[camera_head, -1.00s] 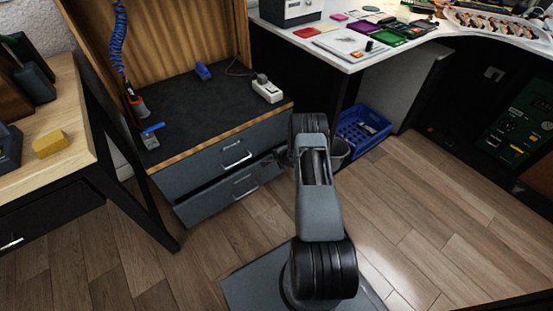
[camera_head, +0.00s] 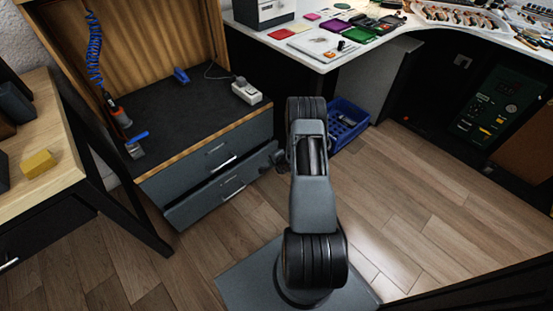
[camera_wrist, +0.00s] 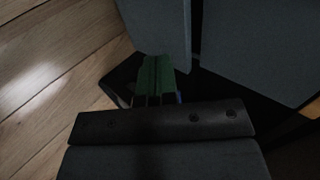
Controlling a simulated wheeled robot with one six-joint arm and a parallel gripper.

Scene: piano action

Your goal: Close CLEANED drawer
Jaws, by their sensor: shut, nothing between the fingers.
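A grey cabinet (camera_head: 255,117) stands at the left in the head view with two drawers. The upper drawer (camera_head: 160,186) looks flush. The lower drawer (camera_head: 200,205) stands out a little, with a dark gap above its front. No CLEANED label is readable. My gripper (camera_wrist: 155,75) is shut and empty; its narrow green fingers show in the wrist view, close to a grey panel (camera_wrist: 155,25). A second grey panel (camera_wrist: 260,45) lies to the right across a dark gap. Contact cannot be told. In the head view my arm mostly hides the gripper, near the lower drawer's right end.
A blue crate (camera_head: 347,128) sits on the floor right of my arm, under the white workbench (camera_head: 315,52). A wooden table (camera_head: 70,150) with a yellow block (camera_head: 38,164) is at the left. The wooden floor (camera_head: 430,210) at the right is clear.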

